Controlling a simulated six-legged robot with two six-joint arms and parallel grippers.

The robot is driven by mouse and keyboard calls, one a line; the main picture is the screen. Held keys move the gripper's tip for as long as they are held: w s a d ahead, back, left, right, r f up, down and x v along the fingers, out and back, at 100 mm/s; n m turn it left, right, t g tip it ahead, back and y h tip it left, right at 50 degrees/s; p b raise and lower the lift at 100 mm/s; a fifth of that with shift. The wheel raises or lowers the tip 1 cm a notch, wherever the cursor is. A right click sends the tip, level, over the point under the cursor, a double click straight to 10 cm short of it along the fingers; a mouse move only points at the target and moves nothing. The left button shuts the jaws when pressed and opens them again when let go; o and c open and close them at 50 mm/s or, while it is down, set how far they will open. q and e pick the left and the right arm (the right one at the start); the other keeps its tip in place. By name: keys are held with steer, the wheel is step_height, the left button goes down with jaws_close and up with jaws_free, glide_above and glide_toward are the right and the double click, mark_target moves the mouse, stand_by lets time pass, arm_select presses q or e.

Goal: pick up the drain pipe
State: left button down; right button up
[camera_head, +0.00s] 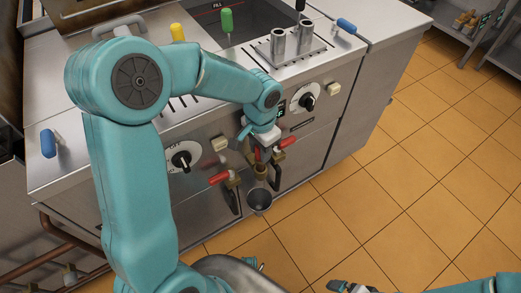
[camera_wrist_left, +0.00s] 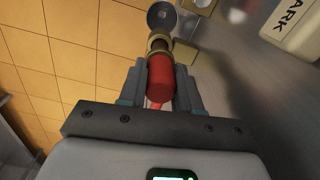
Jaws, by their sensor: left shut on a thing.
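The drain pipe (camera_head: 259,201) hangs at the front of the grill, with a grey cup-like lower end and a brass collar above it. In the left wrist view its red grip (camera_wrist_left: 161,78) lies between the fingers, with the round grey end (camera_wrist_left: 161,17) beyond. My left gripper (camera_head: 262,150) is shut on the red grip; its own body hides part of the pipe in the head view. Whether the pipe still touches a fitting behind it cannot be told. My right gripper (camera_head: 345,287) is at the bottom edge, partly cut off, away from the pipe.
Two valves with red handles, one on the left (camera_head: 219,178) and one on the right (camera_head: 277,144), flank the pipe closely. Control knobs (camera_head: 184,157) sit on the steel front. The tiled floor (camera_head: 420,170) to the right is clear. A shelf (camera_head: 475,30) stands at the upper right.

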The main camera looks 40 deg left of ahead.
arm_select(q)
step_height(320, 180, up, 16)
steer(key=p, duration=1.1)
steer(key=shift+f, duration=0.25)
arm_select(e)
step_height(320, 180, up, 12)
steer(key=shift+r, duration=0.15)
